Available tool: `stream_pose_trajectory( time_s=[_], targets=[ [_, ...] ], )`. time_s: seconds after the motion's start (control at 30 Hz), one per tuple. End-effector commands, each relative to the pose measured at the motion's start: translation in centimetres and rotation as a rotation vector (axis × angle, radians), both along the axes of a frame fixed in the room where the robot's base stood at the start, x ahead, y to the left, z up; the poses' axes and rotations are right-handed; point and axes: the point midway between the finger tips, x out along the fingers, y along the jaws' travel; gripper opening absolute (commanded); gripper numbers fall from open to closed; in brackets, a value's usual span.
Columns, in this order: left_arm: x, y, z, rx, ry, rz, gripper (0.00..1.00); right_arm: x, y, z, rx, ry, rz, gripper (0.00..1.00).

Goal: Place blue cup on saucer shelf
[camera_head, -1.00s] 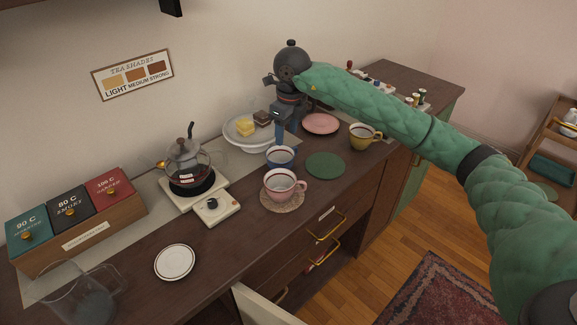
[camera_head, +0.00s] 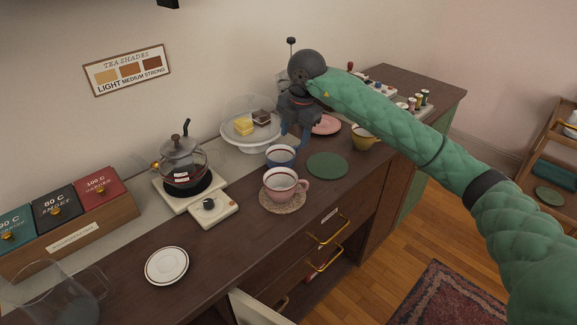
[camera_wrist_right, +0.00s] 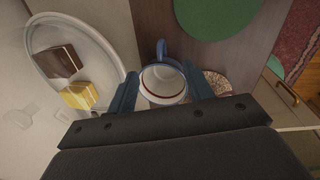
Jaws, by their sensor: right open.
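The blue cup (camera_head: 281,156), with a pale inside and a dark red ring, stands upright on the counter behind the pink cup. My right gripper (camera_head: 296,140) is open, just above and behind it in the head view. In the right wrist view the blue cup (camera_wrist_right: 164,84) lies between the two spread blue fingers of my right gripper (camera_wrist_right: 160,92), its blue handle pointing up in the picture. I cannot tell whether a finger touches it. A wooden shelf unit (camera_head: 529,170) stands at the right edge, with a green saucer (camera_head: 549,197) on it. My left gripper is out of view.
A pink cup (camera_head: 284,188) on a woven coaster stands in front. A glass-covered cake stand (camera_head: 240,141) is close on the left. A white saucer (camera_head: 167,266) lies front left.

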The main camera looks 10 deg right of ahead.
Motion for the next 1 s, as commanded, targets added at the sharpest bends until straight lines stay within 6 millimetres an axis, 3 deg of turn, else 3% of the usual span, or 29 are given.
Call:
stream_pose_trajectory(
  time_s=[0.17, 0.37, 0.73, 1.0],
  targets=[
    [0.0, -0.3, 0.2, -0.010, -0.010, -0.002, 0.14, 0.1, 0.4, -0.2, 0.024, 0.006, -0.122, 0.52],
    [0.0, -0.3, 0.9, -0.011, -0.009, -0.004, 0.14, 0.3, 0.6, -0.9, 0.029, 0.009, -0.152, 0.52],
    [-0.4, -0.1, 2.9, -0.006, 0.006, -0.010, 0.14, 0.8, 0.9, -3.8, 0.029, 0.009, -0.149, 0.52],
    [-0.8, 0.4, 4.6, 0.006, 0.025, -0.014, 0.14, 1.3, 1.3, -7.3, 0.029, 0.010, -0.149, 0.52]
  ],
)
